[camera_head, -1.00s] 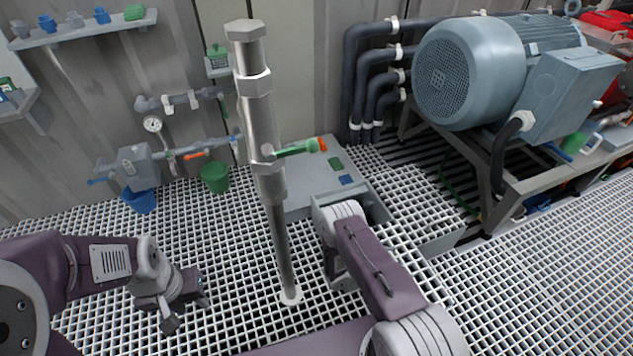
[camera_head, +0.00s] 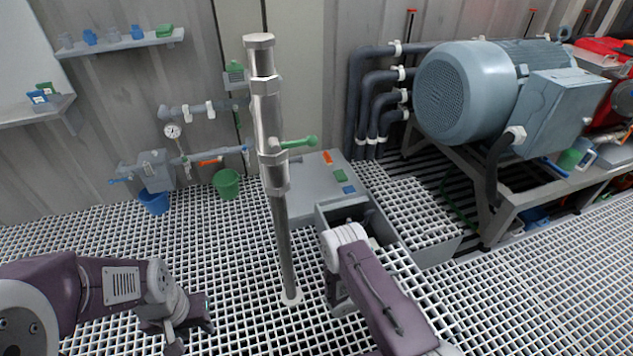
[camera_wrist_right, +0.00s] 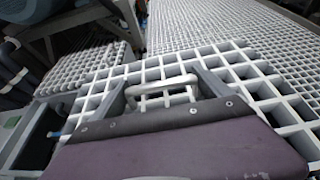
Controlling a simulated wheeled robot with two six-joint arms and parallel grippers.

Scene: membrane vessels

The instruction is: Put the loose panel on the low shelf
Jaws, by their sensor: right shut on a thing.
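A coarse grey grating panel (camera_wrist_right: 250,75) with a pale loop handle (camera_wrist_right: 163,88) fills the middle of the right wrist view. My right gripper (camera_wrist_right: 165,100) is at this handle, its grey fingers on either side, and it is shut on it. In the head view my right gripper is mostly hidden behind its own purple arm. My left gripper (camera_head: 192,328) is low at the left, empty above the grating floor, its fingers apart. I cannot tell which is meant.
A steel post (camera_head: 283,240) with a green handle stands upright between my arms. Beyond it is a grey box (camera_head: 305,195) with an open compartment. A large motor (camera_head: 470,85) stands on a frame at right.

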